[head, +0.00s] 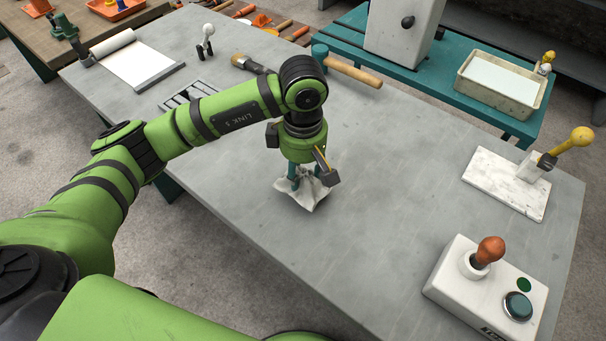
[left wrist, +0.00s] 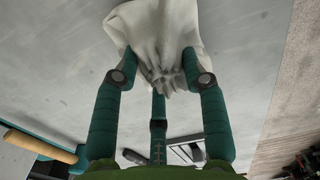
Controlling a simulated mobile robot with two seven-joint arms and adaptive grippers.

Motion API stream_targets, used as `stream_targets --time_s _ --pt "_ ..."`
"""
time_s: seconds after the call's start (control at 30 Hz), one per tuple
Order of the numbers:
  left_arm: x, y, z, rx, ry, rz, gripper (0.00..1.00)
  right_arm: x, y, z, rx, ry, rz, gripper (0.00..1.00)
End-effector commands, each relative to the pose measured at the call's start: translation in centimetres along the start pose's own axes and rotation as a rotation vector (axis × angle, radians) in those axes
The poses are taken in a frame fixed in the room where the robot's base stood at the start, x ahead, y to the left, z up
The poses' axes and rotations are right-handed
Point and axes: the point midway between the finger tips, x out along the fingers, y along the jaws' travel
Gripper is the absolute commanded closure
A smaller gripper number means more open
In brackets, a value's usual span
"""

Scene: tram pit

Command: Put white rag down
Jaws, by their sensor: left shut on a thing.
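A crumpled white rag (head: 304,194) is at the middle of the grey table, under my left gripper (head: 302,178). The left gripper points down and its teal fingers are shut on the rag. In the left wrist view, the rag (left wrist: 158,30) is bunched between the fingertips of the gripper (left wrist: 157,75), with its folds spreading outward. The rag's lower edge looks at or just above the table top (head: 380,200); I cannot tell if it touches. My right gripper is not in view.
A white control box (head: 490,290) with an orange-knobbed lever and a white plate with a yellow-knobbed lever (head: 515,178) stand at the right. A wooden-handled mallet (head: 350,70), a grate (head: 190,95) and a paper roll (head: 135,60) lie at the back. The table around the rag is clear.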

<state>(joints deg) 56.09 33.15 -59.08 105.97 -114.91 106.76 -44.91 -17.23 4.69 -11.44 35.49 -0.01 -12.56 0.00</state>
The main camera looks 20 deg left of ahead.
Motion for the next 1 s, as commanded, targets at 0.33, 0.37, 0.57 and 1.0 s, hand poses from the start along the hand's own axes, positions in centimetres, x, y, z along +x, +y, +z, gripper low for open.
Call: stream_targets --time_s 0.33,0.37,0.57,1.0 --pt "3.0 0.0 0.1 0.001 0.0 0.0 0.83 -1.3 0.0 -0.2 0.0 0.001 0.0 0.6" --pt "3.0 0.0 0.1 0.001 0.0 0.0 0.83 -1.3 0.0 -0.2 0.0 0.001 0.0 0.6" --pt "3.3 0.0 0.1 0.001 0.0 0.0 0.83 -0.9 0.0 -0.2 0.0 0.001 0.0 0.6" --pt "3.2 -0.1 0.1 0.0 0.0 -0.001 0.34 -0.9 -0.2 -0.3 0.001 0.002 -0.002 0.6"
